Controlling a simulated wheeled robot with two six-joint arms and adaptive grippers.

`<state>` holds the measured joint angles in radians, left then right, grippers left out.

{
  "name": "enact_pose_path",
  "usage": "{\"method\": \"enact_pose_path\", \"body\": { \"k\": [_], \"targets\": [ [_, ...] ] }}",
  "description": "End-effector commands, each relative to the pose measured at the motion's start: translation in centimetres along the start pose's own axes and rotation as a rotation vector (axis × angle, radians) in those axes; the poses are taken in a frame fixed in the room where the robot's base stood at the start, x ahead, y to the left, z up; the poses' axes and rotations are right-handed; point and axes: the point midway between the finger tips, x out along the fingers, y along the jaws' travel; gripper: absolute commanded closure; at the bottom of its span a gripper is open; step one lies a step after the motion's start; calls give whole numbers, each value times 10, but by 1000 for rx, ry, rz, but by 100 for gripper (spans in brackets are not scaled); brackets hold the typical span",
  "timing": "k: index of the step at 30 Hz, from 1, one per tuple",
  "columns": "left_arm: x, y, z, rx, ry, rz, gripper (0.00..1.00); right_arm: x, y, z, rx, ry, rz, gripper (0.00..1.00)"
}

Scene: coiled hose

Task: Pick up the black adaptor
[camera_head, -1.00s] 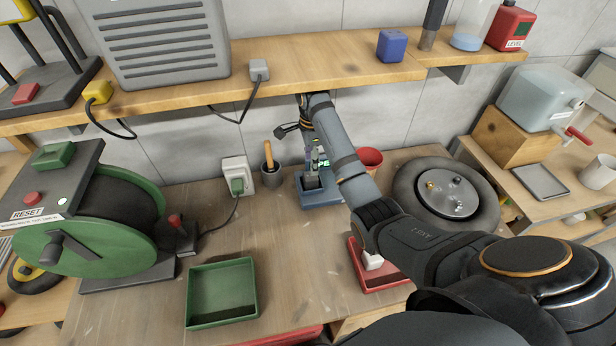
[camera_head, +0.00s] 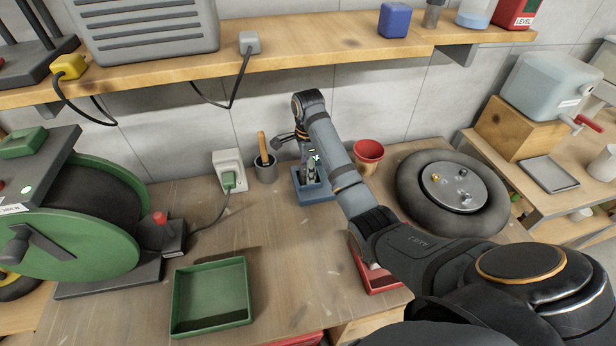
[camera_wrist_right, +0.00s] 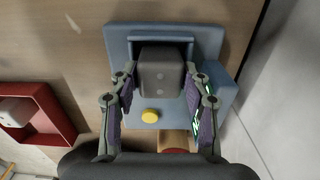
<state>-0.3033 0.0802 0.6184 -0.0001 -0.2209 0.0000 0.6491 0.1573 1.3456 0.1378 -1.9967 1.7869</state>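The black adaptor (camera_wrist_right: 162,72) is a dark block with two small dots on its face, sitting at the blue holder (camera_wrist_right: 118,42) in the right wrist view. My right gripper (camera_wrist_right: 160,100) is open, with one finger on each side of the adaptor and a narrow gap to each. In the head view my right gripper (camera_head: 311,172) points down at the blue holder (camera_head: 318,196) on the bench. The gripper and arm largely hide the adaptor there. My left gripper is in neither view.
A cup with a wooden handle (camera_head: 265,172) stands left of the blue holder and a red pot (camera_head: 368,155) right. A shelf (camera_head: 300,57) runs above.

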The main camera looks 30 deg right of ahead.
Motion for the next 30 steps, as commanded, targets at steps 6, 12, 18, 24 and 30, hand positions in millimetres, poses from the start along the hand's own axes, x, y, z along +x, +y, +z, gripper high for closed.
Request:
{"method": "enact_pose_path", "body": {
  "k": [6, 12, 18, 24, 30],
  "targets": [
    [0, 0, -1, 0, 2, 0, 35, 0, 0, 0, 0, 0, 0, 87],
    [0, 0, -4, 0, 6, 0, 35, 0, 0, 0, 0, 0, 0, 95],
    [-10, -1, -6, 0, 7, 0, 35, -13, 4, 0, -1, 0, -1, 95],
    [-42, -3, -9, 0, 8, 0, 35, -45, 4, 0, 0, 0, 0, 95],
    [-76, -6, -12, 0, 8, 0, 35, -78, 4, 0, 0, 0, 0, 95]
  ]
}}
